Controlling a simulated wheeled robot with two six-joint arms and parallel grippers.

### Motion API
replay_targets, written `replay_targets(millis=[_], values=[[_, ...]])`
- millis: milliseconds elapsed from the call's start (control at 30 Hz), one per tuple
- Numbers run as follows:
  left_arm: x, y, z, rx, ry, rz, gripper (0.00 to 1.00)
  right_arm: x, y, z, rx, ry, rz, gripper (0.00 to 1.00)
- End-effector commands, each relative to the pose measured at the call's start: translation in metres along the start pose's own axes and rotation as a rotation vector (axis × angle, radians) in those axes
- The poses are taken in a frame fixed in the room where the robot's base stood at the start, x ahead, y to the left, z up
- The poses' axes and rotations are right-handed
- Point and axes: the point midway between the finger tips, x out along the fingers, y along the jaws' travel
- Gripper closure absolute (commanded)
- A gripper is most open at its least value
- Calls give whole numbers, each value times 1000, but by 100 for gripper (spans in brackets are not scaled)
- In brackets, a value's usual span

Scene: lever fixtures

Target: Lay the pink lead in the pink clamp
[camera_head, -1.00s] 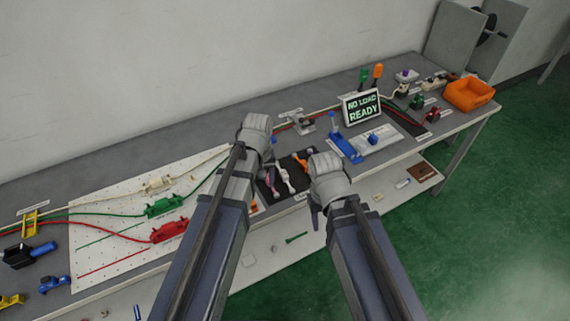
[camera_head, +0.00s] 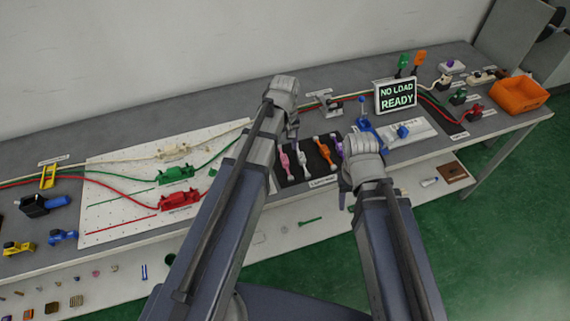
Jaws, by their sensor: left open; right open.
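A small pink piece (camera_head: 285,160) lies at the left end of a dark mat (camera_head: 291,178), beside white (camera_head: 302,163), orange (camera_head: 324,153) and purple (camera_head: 337,147) pieces. I cannot tell whether the pink piece is the lead or the clamp; no other pink lead or clamp can be made out on the bench. My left gripper (camera_head: 293,130) is open above the bench, just behind the pink piece in the picture. My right gripper (camera_head: 345,188) is open at the mat's right front end, its fingers partly hidden by its wrist.
A white pegboard (camera_head: 120,180) at left carries white (camera_head: 173,151), green (camera_head: 176,174) and red (camera_head: 178,201) clamps with cables. A lit sign (camera_head: 396,95) reads "NO LOAD READY". A blue lever fixture (camera_head: 370,132) and an orange bin (camera_head: 518,92) stand right. A lower shelf holds small parts.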

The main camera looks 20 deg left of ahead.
Motion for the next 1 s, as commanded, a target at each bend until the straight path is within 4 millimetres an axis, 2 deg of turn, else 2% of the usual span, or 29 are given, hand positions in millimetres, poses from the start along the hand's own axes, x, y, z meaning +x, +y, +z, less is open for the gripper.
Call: replay_targets(millis=[233, 600, 900, 1000], values=[[9, 0, 1, 1, 0, 0, 38, 9, -1, 0, 0, 0, 0, 50], [51, -2, 5, 1, 0, 0, 38, 50, -5, -3, 0, 0, 0, 50], [51, -2, 5, 1, 0, 0, 38, 50, -5, -3, 0, 0, 0, 50], [51, -2, 5, 0, 0, 0, 48, 50, -5, -3, 0, 0, 0, 50]])
